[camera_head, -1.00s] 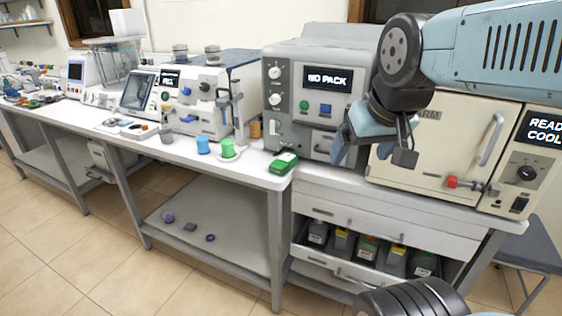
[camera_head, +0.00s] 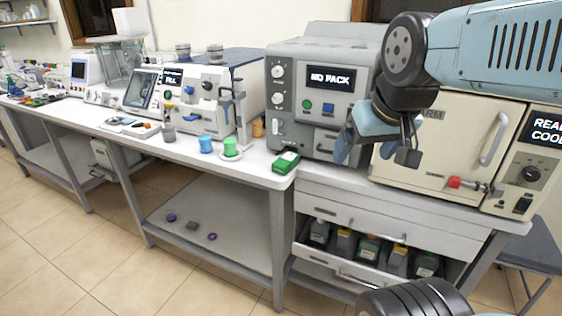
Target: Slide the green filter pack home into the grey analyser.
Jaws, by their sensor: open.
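The green filter pack (camera_head: 286,163) lies flat on the white bench, near its front edge, in front of and to the left of the analyser's lower front. The grey analyser (camera_head: 296,118) stands behind it with "NO PACK" on its display; it has knobs, a green and a blue button and a small slot-like panel low on the right of its front. My gripper (camera_head: 376,157) hangs in front of the analyser's right side, to the right of the pack and apart from it. It is open and empty. My arm hides part of the analyser's right edge.
A cream oven (camera_head: 440,150) with a red-ended handle stands to the right. Blue (camera_head: 206,144) and green (camera_head: 230,148) cups stand left of the pack. Below, an open drawer (camera_head: 345,272) holds several bottles. The lower shelf (camera_head: 215,225) holds a few small items.

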